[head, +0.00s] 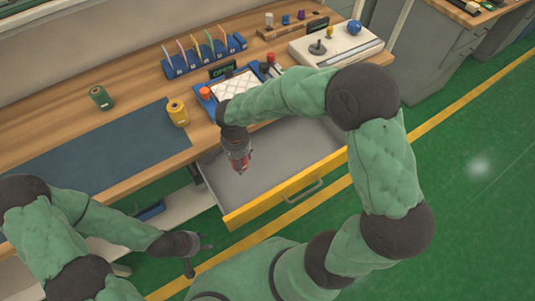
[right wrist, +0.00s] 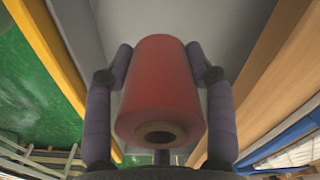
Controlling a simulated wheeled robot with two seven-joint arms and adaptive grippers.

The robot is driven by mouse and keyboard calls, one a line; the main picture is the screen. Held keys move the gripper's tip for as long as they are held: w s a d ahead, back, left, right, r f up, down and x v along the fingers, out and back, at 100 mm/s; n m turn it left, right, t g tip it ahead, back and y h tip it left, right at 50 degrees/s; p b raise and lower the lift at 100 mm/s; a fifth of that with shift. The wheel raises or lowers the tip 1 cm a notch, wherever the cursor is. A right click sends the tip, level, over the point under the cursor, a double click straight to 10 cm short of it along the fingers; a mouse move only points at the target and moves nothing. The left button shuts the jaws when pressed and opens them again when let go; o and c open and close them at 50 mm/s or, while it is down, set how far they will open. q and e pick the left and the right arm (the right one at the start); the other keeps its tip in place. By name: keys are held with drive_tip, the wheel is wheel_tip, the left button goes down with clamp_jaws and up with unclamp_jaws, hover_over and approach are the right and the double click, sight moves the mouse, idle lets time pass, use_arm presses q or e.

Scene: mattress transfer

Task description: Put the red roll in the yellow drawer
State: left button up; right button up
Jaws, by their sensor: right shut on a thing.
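The yellow drawer (head: 262,204) is pulled out below the bench, with a yellow front and a grey inside. My right gripper (head: 241,170) points down over the open drawer in the head view. It is shut on the red roll, which fills the space between its fingers in the right wrist view (right wrist: 160,85). In the head view the roll is mostly hidden by the gripper. The grey drawer floor shows behind the roll in the wrist view; the exact height above it is unclear. My left gripper (head: 199,258) is open and empty, low in front of the bench.
On the bench (head: 135,90) stand a green roll (head: 101,97), a yellow roll (head: 178,112), a blue rack (head: 204,56) and a blue tray (head: 232,85). A dark mat (head: 95,145) lies at the left. The drawer floor looks empty.

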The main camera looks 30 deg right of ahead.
drive_tip(key=w+d+f+b, duration=0.2)
drive_tip(key=d+f, duration=0.2)
drive_tip(key=d, duration=0.3)
drive_tip(key=b, duration=0.2)
hover_over(268, 162)
drive_tip(key=f, duration=0.4)
drive_tip(key=shift+a+f, duration=0.15)
drive_tip(key=shift+a, duration=0.2)
drive_tip(key=shift+d+f, duration=0.1)
drive_tip(key=shift+f, duration=0.05)
drive_tip(key=shift+d+f+b, duration=0.15)
drive_tip(key=shift+f+b, duration=0.35)
drive_tip(key=shift+f, duration=0.4)
drive_tip(key=shift+d+f+b, duration=0.15)
drive_tip(key=shift+f+b, duration=0.3)
drive_tip(key=shift+f, duration=0.45)
drive_tip(key=shift+f, duration=0.15)
drive_tip(key=o, duration=1.4)
